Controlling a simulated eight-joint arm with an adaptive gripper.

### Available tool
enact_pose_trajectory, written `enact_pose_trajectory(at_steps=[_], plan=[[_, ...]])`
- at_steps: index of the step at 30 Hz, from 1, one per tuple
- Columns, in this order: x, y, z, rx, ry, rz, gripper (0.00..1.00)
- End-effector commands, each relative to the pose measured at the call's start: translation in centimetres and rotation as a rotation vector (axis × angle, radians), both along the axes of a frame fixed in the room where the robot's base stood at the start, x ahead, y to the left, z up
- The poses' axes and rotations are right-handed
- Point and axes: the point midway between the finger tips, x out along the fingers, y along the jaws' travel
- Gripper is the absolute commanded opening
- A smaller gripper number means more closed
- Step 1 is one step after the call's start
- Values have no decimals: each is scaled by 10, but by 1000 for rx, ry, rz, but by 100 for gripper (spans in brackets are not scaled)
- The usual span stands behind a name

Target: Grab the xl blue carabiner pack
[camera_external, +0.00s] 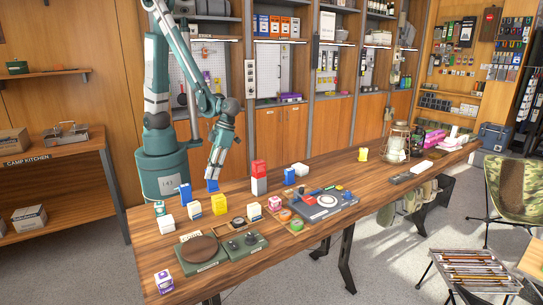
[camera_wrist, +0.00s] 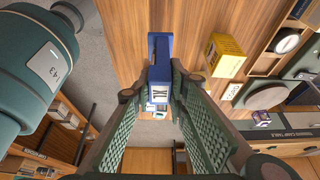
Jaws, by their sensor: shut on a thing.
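The blue pack (camera_wrist: 159,48) with a white label reading XL sits between the fingers of my gripper (camera_wrist: 160,78) in the wrist view. The fingers are closed on its sides. In the external view my gripper (camera_external: 214,176) points down over the near left part of the table, with the blue pack (camera_external: 212,186) at its fingertips. I cannot tell whether the pack touches the table. Another blue item (camera_external: 185,194) stands to its left.
A yellow box (camera_external: 219,204) stands just beside the held pack and also shows in the wrist view (camera_wrist: 226,56). A red and white stack (camera_external: 259,172) stands to the right. The table's far right is less crowded.

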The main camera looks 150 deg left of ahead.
Motion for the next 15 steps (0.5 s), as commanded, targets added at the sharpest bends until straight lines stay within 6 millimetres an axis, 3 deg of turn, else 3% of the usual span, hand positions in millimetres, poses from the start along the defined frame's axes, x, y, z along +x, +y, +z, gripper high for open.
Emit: enact_pose_trajectory(at_steps=[6,15], plan=[[-1,0,28,0,0,0,0],[0,0,52,0,0,0,0]])
